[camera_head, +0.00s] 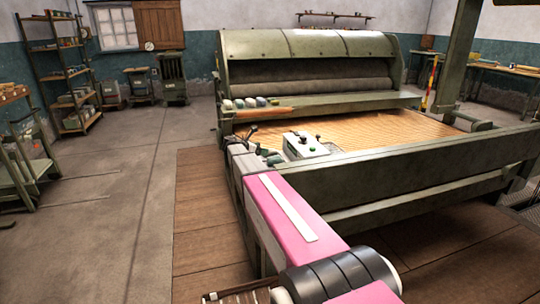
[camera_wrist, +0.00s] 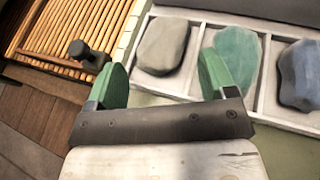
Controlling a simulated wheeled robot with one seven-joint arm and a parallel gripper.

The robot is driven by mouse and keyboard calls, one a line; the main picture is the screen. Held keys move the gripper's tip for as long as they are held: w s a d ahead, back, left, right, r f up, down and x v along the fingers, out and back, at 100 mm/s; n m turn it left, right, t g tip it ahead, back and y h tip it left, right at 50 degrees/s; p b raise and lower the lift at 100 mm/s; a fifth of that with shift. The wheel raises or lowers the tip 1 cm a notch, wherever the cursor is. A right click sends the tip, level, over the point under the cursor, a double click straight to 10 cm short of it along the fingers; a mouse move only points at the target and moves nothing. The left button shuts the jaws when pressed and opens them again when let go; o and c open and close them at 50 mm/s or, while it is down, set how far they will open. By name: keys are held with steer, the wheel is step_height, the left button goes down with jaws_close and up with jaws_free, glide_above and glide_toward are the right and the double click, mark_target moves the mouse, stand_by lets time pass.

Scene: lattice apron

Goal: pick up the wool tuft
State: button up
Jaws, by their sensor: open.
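In the wrist view, a grey-beige wool tuft (camera_wrist: 165,47) lies in the left compartment of a pale divided tray (camera_wrist: 194,30). A green tuft (camera_wrist: 238,52) lies in the middle compartment and a blue-grey tuft (camera_wrist: 300,75) in the right one. My gripper (camera_wrist: 163,80) is open and empty, its green fingers apart. The beige tuft shows beyond and between the fingertips; the right finger overlaps the green tuft in the picture. The gap in depth is hard to judge. In the head view, a row of small tufts (camera_head: 250,102) sits on the machine's left ledge.
A dark knob (camera_wrist: 84,52) stands left of the tray beside the slatted wooden bed (camera_wrist: 65,30).

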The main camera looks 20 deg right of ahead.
mark_target(270, 153)
steer(key=shift+f+x, duration=0.25)
steer(key=shift+x, duration=2.45)
steer(key=shift+s+a, duration=0.1)
steer(key=shift+a, duration=0.05)
steer(key=c, duration=0.6)
